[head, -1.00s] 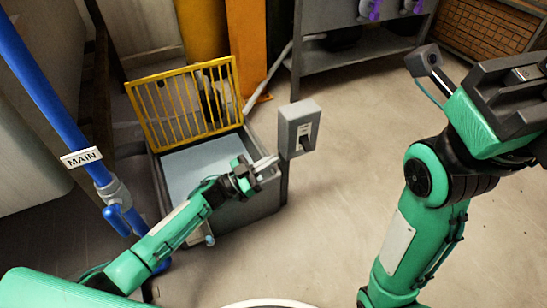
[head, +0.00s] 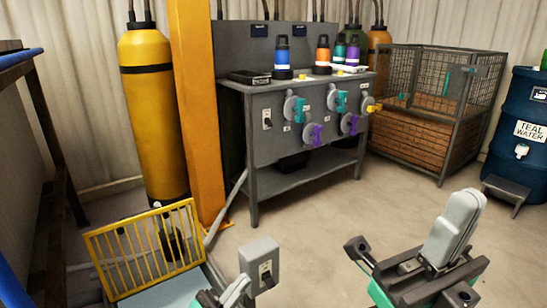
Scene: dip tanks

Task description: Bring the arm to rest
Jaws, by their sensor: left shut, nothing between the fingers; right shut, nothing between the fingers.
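My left gripper (head: 236,291) shows at the bottom edge, just left of a grey switch box. Its pale fingers are together and hold nothing; most of that arm is below the picture. My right gripper (head: 462,222) is at the lower right, with its pale grey fingers shut together, pointing up, and empty. It is in front of open floor and appears to touch nothing. Whether the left fingers touch the switch box or tank cannot be told.
The grey switch box (head: 260,265) stands beside a tank with a raised yellow grate (head: 143,248). A grey bench (head: 252,137) with bottles and valves is behind. A wire cage (head: 437,105) and blue TEAL WATER drum (head: 524,125) stand at right. Middle floor is clear.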

